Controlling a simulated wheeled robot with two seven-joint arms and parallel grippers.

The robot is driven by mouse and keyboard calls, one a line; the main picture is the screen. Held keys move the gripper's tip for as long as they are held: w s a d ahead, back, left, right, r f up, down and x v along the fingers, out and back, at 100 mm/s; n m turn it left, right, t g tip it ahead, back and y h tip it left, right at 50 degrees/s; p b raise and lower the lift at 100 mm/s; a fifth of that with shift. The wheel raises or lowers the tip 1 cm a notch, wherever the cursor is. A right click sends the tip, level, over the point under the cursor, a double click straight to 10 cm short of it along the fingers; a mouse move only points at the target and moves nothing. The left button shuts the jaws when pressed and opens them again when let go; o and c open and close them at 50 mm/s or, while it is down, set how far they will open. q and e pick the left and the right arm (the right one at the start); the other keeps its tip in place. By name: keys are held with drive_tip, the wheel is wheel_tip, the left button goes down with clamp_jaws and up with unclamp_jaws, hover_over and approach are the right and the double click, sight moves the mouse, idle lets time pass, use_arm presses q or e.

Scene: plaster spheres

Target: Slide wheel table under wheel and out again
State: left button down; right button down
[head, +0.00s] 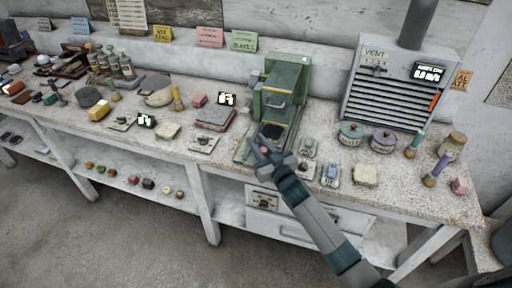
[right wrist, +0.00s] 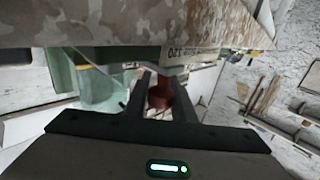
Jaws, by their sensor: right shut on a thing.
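The green machine (head: 283,85) stands near the back middle of the bench, with a tall green housing. I take it to hold the wheel, but the wheel itself cannot be made out. A low base (head: 243,150) of the machine reaches toward the bench's front edge; I take the sliding wheel table to be here, partly hidden by my gripper. My right gripper (head: 266,140) is at the front of this machine. In the right wrist view its two dark fingers (right wrist: 161,92) are shut on a small dark red knob (right wrist: 160,98). My left gripper is not in view.
Small metal devices (head: 307,168) stand just right of my gripper, and lidded pots (head: 352,132) are farther right. A book-like block (head: 215,118) and a small plate (head: 203,144) lie to the left. A grey vented cabinet (head: 400,85) stands at the back right.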

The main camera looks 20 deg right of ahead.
drive_tip(key=c, duration=1.5)
unclamp_jaws()
drive_tip(key=shift+s, duration=0.1)
